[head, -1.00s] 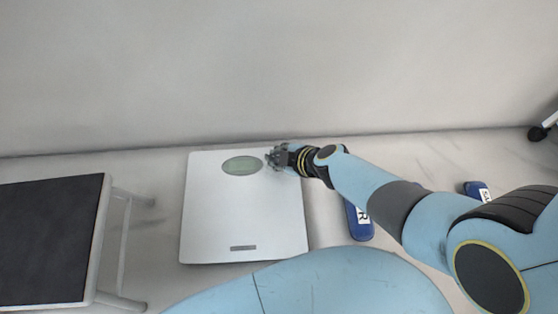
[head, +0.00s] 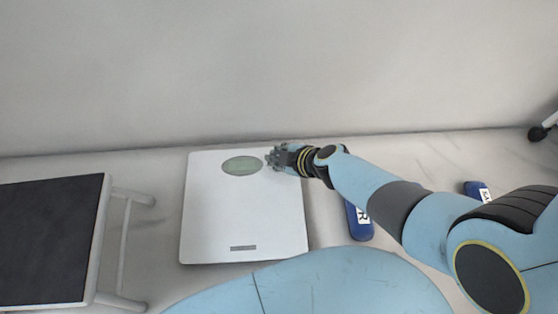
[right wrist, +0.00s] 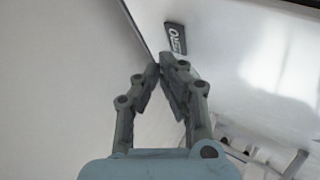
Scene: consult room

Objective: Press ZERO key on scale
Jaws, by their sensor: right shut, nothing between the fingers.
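The flat white scale (head: 240,215) lies on the floor against the wall, with a grey-green oval display (head: 242,166) near its far edge. My right gripper (head: 269,158) is over the scale's far right corner, right of the display. In the right wrist view its fingers (right wrist: 167,64) are shut and empty. The dark ZERO key (right wrist: 176,38) with white lettering shows just beyond the fingertips, close to the scale's edge; I cannot tell whether they touch it. In the head view the key is hidden by the gripper. My left gripper is not in view.
A black-topped step stool (head: 50,240) with pale legs stands left of the scale. A blue labelled object (head: 360,224) lies right of the scale, partly under my right arm, and another (head: 474,189) lies farther right. A dark caster (head: 538,133) is at the far right.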

